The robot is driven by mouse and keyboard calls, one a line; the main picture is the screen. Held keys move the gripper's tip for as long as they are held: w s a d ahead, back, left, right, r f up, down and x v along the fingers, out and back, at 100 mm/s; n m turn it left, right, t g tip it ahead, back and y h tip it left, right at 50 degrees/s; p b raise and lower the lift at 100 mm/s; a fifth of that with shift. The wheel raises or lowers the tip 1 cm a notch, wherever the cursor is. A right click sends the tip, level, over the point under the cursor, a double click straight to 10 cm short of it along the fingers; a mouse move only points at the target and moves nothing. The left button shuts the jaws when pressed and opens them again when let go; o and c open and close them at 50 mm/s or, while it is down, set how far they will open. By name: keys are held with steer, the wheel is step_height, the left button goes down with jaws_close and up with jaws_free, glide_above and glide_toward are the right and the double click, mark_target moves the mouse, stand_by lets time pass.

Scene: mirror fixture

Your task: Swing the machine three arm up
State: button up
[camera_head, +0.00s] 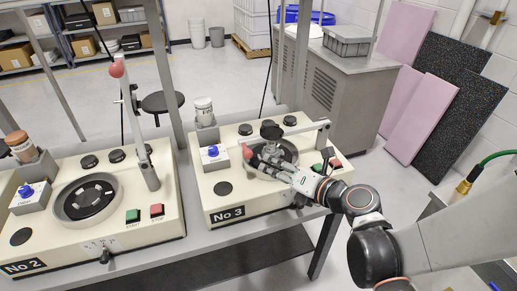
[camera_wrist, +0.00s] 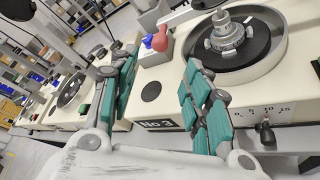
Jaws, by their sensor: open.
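Machine three, labelled No 3 (camera_head: 228,213), is a cream unit on the bench; its label also shows in the wrist view (camera_wrist: 158,125). Its swing arm (camera_head: 300,133) is lowered, lying roughly level over the round plate (camera_wrist: 262,62) from a post at the right. A red knob (camera_head: 248,153) shows at the left of the plate; in the wrist view the red knob (camera_wrist: 160,40) is ahead, beyond my fingertips. My gripper (camera_head: 262,163) is open and empty over the plate's front left; its two fingers spread apart in the wrist view (camera_wrist: 162,57). My gripper partly hides the plate.
Machine two (camera_head: 110,229) stands left, with its arm (camera_head: 137,125) upright and a red ball on top. A grey cabinet (camera_head: 335,85) is behind right.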

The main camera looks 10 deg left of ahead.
mark_target(251, 155)
steer(key=b+x, duration=0.3)
steer(key=x, duration=1)
steer(key=shift+w+a, duration=0.1)
steer(key=shift+a, duration=0.15)
jaws_close()
